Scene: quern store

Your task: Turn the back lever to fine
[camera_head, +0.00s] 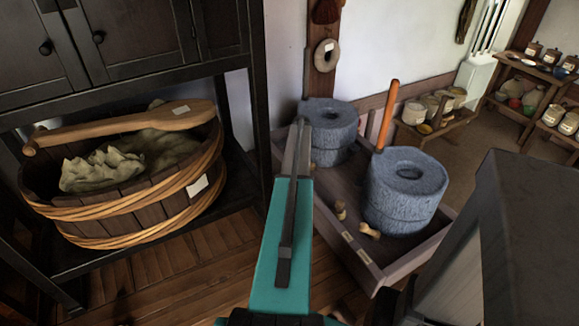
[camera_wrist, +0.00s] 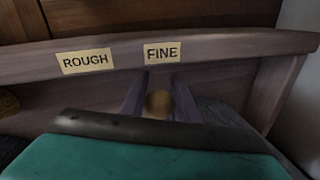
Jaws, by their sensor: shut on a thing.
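The back lever (camera_wrist: 158,104) shows in the wrist view as a round wooden knob between the two fingers of my gripper (camera_wrist: 157,92), which is shut on it. The knob stands in line with the FINE label (camera_wrist: 161,53), to the right of the ROUGH label (camera_wrist: 85,61). The rest of the lever is hidden by my gripper. In the head view, the back quern (camera_head: 330,125), grey stone, stands just beyond my arm, which hides most of the back lever.
The front quern (camera_head: 405,190), with an upright orange handle (camera_head: 386,117), stands on the same wooden tray (camera_head: 376,277). Two small wooden pieces (camera_head: 369,230) lie by its base. A wooden tub (camera_head: 125,212) with a paddle (camera_head: 130,128) stands left. Shelves with pots (camera_head: 535,95) are far right.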

